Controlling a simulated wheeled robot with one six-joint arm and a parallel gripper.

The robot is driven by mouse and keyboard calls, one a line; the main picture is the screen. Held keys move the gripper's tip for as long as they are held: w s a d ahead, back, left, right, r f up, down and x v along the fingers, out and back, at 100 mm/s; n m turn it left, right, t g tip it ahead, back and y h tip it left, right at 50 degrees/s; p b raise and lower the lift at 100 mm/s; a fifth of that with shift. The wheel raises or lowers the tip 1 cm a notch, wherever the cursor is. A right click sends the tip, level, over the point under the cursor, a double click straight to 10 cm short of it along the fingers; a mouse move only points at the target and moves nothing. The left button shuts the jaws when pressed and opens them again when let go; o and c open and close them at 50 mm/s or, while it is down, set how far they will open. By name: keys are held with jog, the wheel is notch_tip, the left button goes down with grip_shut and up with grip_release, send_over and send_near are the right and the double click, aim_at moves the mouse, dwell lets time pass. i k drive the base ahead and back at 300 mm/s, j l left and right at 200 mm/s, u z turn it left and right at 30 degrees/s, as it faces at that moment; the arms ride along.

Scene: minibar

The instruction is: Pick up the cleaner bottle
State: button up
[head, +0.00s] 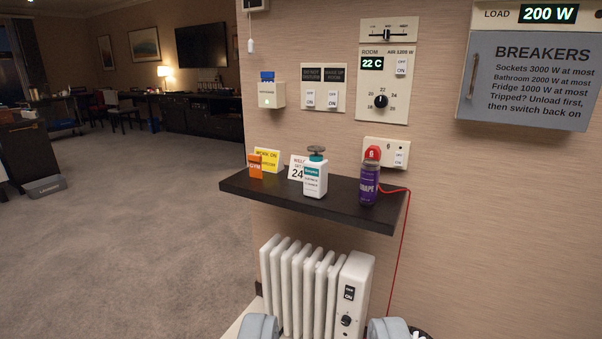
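My gripper (323,328) shows at the bottom edge as two grey fingertips set wide apart. It is open, with nothing held between the fingertips. It is below the shelf in the picture, in front of the white radiator.
A purple bottle (369,188) stands right of the white bottle, beside a red plug (372,153) and cord. Orange (255,167) and yellow (268,158) cards and a "24" card (297,170) stand leftward. A radiator (315,285) stands below. Carpet at left is open.

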aim_at(315, 167)
jog(key=i+l+u, duration=0.35)
jog(key=i+l, duration=0.65)
jog(key=i, duration=0.1)
